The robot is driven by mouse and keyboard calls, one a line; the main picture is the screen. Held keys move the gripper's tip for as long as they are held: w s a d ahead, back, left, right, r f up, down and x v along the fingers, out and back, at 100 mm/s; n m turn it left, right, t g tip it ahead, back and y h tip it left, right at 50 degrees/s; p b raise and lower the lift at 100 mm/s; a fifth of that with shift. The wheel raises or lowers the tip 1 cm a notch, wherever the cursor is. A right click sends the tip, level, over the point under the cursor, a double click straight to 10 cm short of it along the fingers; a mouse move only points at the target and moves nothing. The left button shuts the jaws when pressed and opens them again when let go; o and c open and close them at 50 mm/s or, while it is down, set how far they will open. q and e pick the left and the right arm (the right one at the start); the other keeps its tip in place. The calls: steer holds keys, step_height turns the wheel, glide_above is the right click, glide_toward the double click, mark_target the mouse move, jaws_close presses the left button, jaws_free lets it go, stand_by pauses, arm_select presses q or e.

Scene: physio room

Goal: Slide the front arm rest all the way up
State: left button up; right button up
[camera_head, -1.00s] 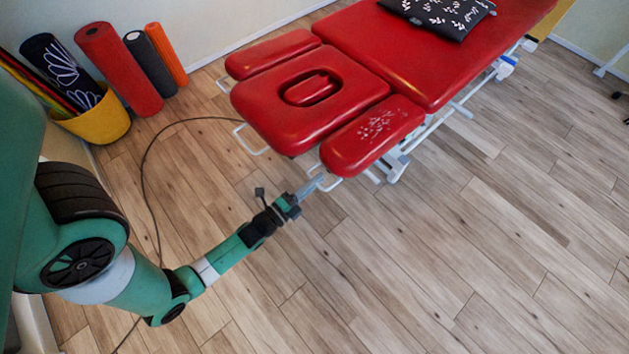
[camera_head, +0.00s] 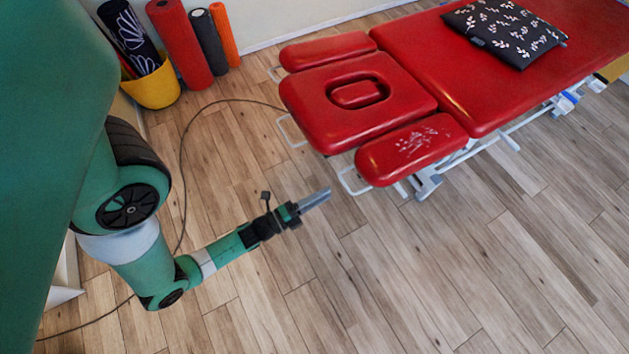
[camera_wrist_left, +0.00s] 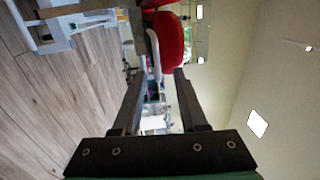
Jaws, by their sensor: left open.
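The front arm rest (camera_head: 410,150) is a red padded cushion with a pale printed pattern, at the near side of the red treatment table's head end. A white metal loop (camera_head: 352,180) sticks out at its left end. My left gripper (camera_head: 324,196) is open and empty, left of this loop and slightly lower in the head view, with a gap between them. In the left wrist view, the open fingers (camera_wrist_left: 158,85) point toward a red cushion (camera_wrist_left: 170,42), likely the arm rest, seen beyond the fingertips. My right gripper is not in view.
The red headrest (camera_head: 400,108) with an oval hole and the rear arm rest (camera_head: 328,50) lie beyond. A patterned dark pillow (camera_head: 505,30) rests on the table. A cable (camera_head: 183,165) runs over the floor. A yellow basket (camera_head: 153,88) and rolled mats stand upper left. The near floor is clear.

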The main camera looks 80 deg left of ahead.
arm_select(q)
steer(key=shift+p+v, duration=0.45)
steer(key=shift+v, duration=1.45)
steer(key=shift+d, duration=0.1)
